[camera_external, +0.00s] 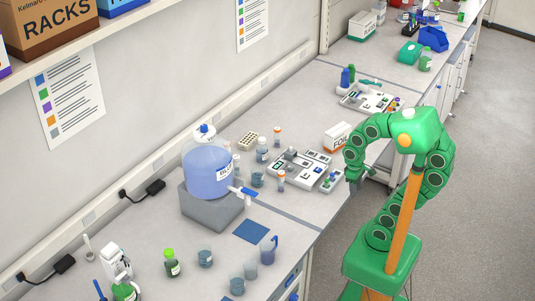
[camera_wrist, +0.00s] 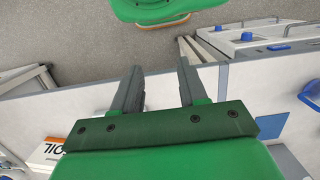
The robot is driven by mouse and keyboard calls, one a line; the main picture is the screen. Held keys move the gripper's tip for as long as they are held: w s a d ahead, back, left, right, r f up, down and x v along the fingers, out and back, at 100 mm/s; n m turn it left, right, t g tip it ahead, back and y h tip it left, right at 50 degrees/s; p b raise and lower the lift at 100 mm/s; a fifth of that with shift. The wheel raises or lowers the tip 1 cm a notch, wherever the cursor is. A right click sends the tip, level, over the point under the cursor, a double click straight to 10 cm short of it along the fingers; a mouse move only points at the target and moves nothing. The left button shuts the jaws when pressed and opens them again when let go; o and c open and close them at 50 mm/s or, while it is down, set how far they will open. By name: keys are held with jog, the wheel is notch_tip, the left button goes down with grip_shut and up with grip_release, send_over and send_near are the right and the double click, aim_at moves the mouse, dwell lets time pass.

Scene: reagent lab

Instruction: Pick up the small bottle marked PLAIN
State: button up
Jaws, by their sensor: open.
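Several small bottles stand on the bench in the external view, and no label reading PLAIN can be made out. One small bottle with an orange cap (camera_external: 281,182) stands in front of the grey tray, and another orange-capped bottle (camera_external: 277,137) stands behind it. No small bottle is clear there.
A white FOIL box (camera_external: 337,137) stands on the bench near my gripper. The grey tray (camera_external: 290,171) and a big blue-liquid carboy (camera_external: 207,168) on a grey block are left of it. A dark blue mat (camera_external: 251,230) lies in front. The floor (camera_external: 480,180) at right is clear.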

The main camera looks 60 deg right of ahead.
jog(key=o, duration=0.5)
jog(key=shift+o, duration=0.2)
jog(key=shift+w, duration=0.1)
jog(key=w+a+r+m+t+y, duration=0.1)
jog(key=w+a+m+y, duration=0.2)
jog(key=w+a, duration=0.35)
jog(key=w+a+r+m+t+y, duration=0.1)
jog(key=w+a+m+y, duration=0.2)
jog(key=w, duration=0.7)
jog(key=w+d+r+m+t+y, duration=0.1)
jog(key=w+r+m+t+y, duration=0.15)
jog(key=w+m, duration=0.75)
jog(key=m+t+h, duration=0.1)
jog(key=m+t, duration=0.8)
jog(key=m, duration=0.4)
send_near(262, 139)
jog(key=shift+f+x, duration=0.2)
jog(key=shift+x, duration=2.45)
jog(key=shift+f+x, duration=0.25)
jog(key=shift+x, duration=2.4)
